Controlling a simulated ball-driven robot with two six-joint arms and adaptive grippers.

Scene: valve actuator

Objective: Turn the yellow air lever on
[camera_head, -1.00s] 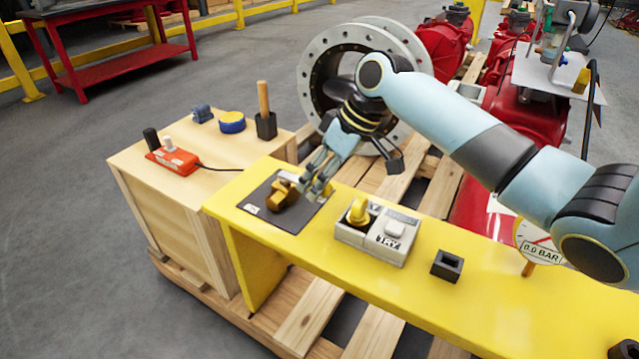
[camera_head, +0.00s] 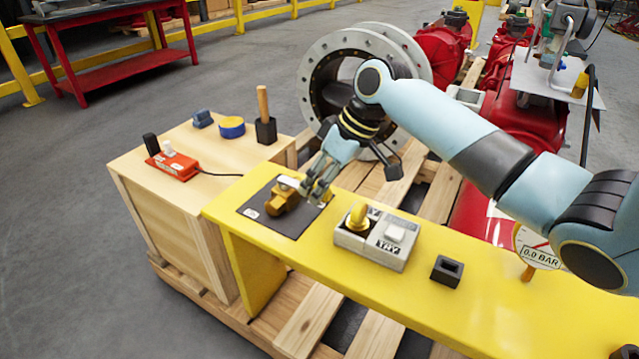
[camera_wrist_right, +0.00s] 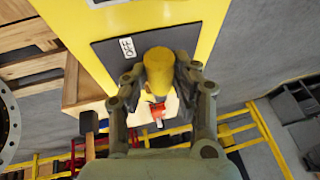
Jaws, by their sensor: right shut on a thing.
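The yellow air lever (camera_head: 280,201) sits on a dark plate (camera_head: 262,222) at the left end of the yellow bench. My right gripper (camera_head: 311,192) reaches down to it from the upper right. In the right wrist view the yellow lever (camera_wrist_right: 160,66) stands between the two fingers of my right gripper (camera_wrist_right: 158,85), which are closed on it. A white "OFF" label (camera_wrist_right: 127,47) shows on the plate beside the lever. The fingers partly hide the lever's sides. My left gripper is in neither view.
A grey box with a yellow knob (camera_head: 375,238) stands right of the plate. Beyond it are a black socket block (camera_head: 447,270) and a gauge reading 0.0 BAR (camera_head: 538,246). A wooden crate (camera_head: 180,225) with a red switch box (camera_head: 172,165) stands left.

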